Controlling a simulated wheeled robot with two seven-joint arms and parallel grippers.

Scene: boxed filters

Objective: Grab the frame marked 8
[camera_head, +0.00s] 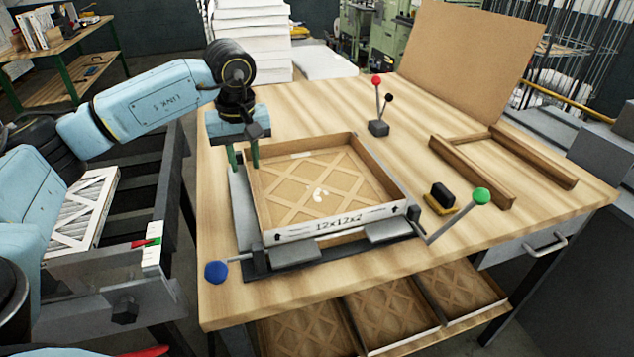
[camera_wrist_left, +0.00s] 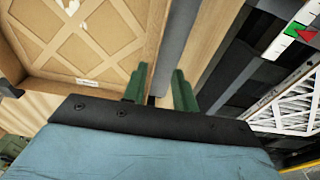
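A square tan cardboard frame (camera_head: 273,217) with lattice bars lies in a metal fixture on the table. Its front side reads "12x12x2", and small white marks sit at its middle; I cannot read an 8 there. In the left wrist view the frame (camera_wrist_left: 40,52) fills the upper left. My left gripper (camera_head: 243,160) is above the frame's back left corner, fingers pointing down. Its two green fingers are apart with nothing clearly between them, as the left wrist view (camera_wrist_left: 160,88) also shows. Contact with the frame cannot be told. My right gripper is out of view.
The wooden table (camera_head: 480,247) carries a red-and-black lever (camera_head: 378,128), a stamp-like black block (camera_head: 441,195), a green-knobbed lever (camera_head: 480,196) and a wooden U-shaped guide (camera_head: 470,171). More lattice frames lie on the shelf below. A white pleated filter (camera_head: 83,213) lies at left.

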